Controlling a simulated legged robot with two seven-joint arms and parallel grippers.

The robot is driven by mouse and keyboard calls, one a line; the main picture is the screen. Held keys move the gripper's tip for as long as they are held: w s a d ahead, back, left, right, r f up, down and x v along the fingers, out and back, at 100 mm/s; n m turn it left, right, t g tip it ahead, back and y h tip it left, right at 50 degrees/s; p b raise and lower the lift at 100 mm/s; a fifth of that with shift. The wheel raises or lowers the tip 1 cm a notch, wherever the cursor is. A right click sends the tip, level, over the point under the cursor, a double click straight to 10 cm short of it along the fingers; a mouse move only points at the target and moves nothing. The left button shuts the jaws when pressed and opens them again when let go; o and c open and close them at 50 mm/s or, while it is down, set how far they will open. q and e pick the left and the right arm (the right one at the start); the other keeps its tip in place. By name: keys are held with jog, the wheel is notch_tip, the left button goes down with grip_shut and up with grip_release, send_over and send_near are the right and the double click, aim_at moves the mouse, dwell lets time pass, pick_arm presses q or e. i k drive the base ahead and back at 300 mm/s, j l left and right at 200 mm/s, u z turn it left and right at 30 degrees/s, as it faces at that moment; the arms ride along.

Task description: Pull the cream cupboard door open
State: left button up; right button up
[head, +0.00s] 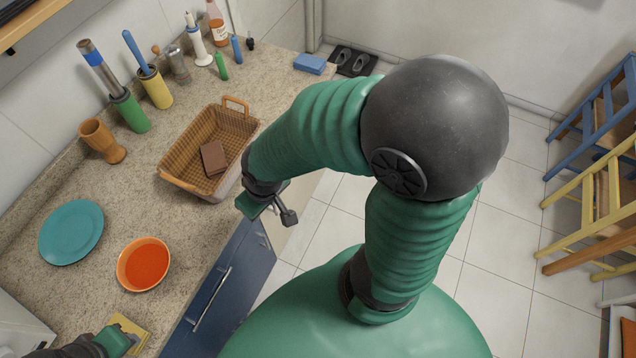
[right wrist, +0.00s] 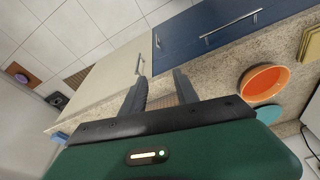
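The cream cupboard door (right wrist: 108,88) shows in the right wrist view, looking closed, with a slim metal handle (right wrist: 138,64) near its edge by the blue cupboard. My right gripper (right wrist: 160,80) is open and empty; the handle appears just beyond the tip of its left-hand finger. I cannot tell whether they touch. In the head view my right gripper (head: 278,210) is at the counter's front edge, and my arm hides much of the area around it. My left gripper (head: 128,340) is at the bottom left beside a yellow block (head: 131,327); its fingers are unclear.
A blue cupboard (head: 222,285) with a bar handle adjoins the cream door. The counter (head: 95,178) holds a wicker basket (head: 180,152), an orange bowl (head: 143,264) and a teal plate (head: 70,232). Chairs (head: 590,215) stand at right. Tiled floor (head: 515,225) is clear between.

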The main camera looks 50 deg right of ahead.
aim_at(295, 197)
jog(key=z, duration=1.4)
jog(key=l+u, duration=0.35)
jog(key=k+l+u, duration=0.1)
jog(key=u, duration=0.2)
jog(key=l, duration=0.1)
